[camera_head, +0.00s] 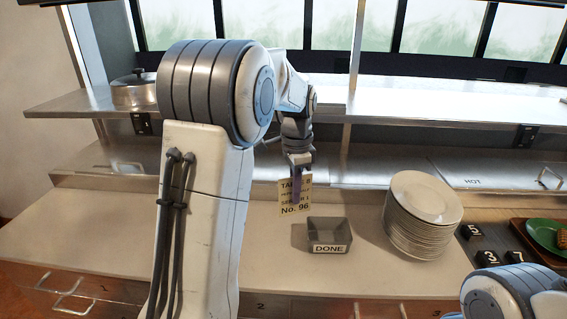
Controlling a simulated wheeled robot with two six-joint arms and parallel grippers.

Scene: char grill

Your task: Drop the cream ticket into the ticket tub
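The cream ticket (291,203) hangs upright from my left gripper (298,178), which appears shut on its upper part. Printed lines show on it, the lowest reading "No. 96". The ticket tub (329,235) is a small grey open tray with a "DONE" label on its front, standing on the counter. The ticket shows just to the left of the tub and a little higher in the picture; its exact height over the counter is hard to tell. My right arm shows only in part at the bottom right, and its gripper is out of the picture.
A tall stack of white plates (424,212) stands right of the tub. Black number markers (486,258) and a tray with a green plate (545,234) lie farther right. A metal pot (134,92) sits on the shelf (75,104). The counter (100,232) is clear at left.

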